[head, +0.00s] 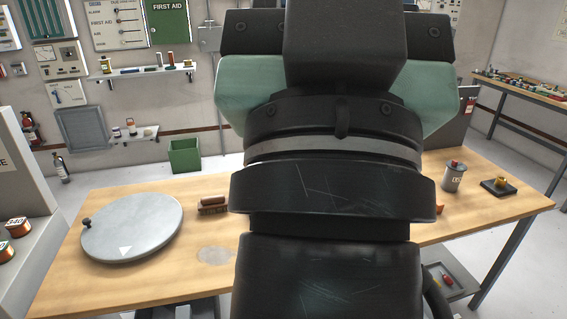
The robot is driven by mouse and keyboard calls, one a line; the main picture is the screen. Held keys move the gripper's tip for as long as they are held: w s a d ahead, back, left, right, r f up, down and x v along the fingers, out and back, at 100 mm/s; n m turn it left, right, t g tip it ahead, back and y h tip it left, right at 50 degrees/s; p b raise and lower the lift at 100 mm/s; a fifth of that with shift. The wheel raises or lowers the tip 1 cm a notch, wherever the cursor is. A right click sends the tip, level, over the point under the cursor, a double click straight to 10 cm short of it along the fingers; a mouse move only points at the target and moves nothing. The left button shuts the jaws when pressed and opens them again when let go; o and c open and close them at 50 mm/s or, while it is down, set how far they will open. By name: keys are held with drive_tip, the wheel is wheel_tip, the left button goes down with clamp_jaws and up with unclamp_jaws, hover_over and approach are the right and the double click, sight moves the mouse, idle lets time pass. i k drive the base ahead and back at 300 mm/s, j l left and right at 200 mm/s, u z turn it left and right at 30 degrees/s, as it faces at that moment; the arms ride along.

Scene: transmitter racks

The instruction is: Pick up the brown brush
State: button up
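A small brown object that looks like the brown brush (212,205) lies on the wooden table (200,283). It is just right of a round grey disc (131,228) and close to the left edge of my arm in the picture. It has a rounded reddish-brown top on a darker brown base. My arm fills the middle of the head view and hides the centre of the table. My gripper's fingers do not show, so its place relative to the brush cannot be seen.
A grey canister (453,177) and a dark pad with a yellow knob (499,187) stand at the table's right. A green bin (185,156) stands behind the table. Another bench (525,92) is at the far right. The table's front left is mostly clear.

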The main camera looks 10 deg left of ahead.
sight(211, 204)
drive_tip(key=i+j+u, duration=0.1)
drive_tip(key=i+j, duration=0.2)
drive_tip(key=i, duration=0.15)
drive_tip(key=i+j+u, duration=0.15)
drive_tip(key=i, duration=0.3)
drive_tip(key=i+j+u, duration=0.1)
drive_tip(key=i+j, duration=0.15)
drive_tip(key=i, duration=0.2)
